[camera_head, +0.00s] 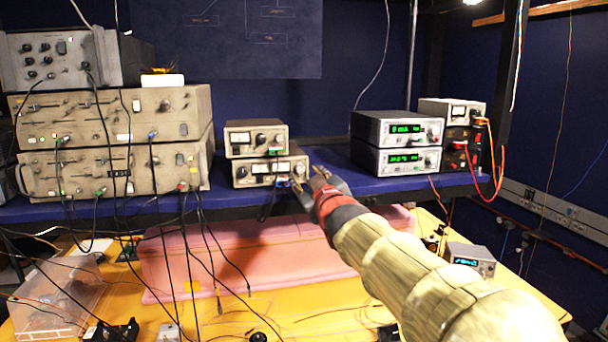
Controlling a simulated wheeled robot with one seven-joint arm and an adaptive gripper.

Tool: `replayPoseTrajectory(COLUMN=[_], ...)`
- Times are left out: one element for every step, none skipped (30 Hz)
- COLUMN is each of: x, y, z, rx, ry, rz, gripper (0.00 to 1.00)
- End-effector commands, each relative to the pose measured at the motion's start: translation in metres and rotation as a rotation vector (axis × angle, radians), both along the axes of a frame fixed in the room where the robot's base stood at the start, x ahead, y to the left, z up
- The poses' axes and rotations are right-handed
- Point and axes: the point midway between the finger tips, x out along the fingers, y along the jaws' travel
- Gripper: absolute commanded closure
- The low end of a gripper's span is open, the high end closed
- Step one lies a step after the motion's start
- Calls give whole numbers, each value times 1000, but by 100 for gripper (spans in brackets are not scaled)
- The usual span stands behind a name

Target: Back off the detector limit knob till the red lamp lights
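My arm reaches in from the lower right, and my gripper (309,178) is at the shelf's front edge with its fingertips apart and nothing seen between them. Just left of it stand two small beige meter units, an upper one (256,124) and a lower one (249,184), each with a meter and dark knobs. My gripper is close to the right end of the lower unit; I cannot tell whether it touches. No knob label is readable, so I cannot tell which is the detector limit knob. No lit red lamp can be made out on these units.
Large beige instruments (120,118) with hanging cables fill the shelf's left. Two silver boxes with green displays (398,128) stand to the right, beside a meter unit with red cables (462,108). A pink foam block (240,255) lies below on the yellow table.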

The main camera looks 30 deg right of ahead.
Motion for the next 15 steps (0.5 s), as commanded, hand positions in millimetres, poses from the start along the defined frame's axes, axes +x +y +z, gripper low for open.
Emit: replayPoseTrajectory(x=[-7,-10,-14,-16,-18,-21,-22,-23,-24,-24,-24,-25,-25,-25,-24], y=[2,3,3,4,5,5,6,6,6,6,6,6,6,6,6], z=[0,1,1,0,0,0,0,0,0,0,0,0,0,0,0], rx=[-1,0,1,1,0,0,0,0,0,0,0,0,0,0,1], ry=[0,-1,-2,0,1,1,0,0,0,1,1,1,1,1,1], rz=[0,0,0,0,0,0,0,0,0,0,0,0,0,0,0], gripper=[63,63,63,63,63,63,63,63,63,63,63,63,63,63,63])
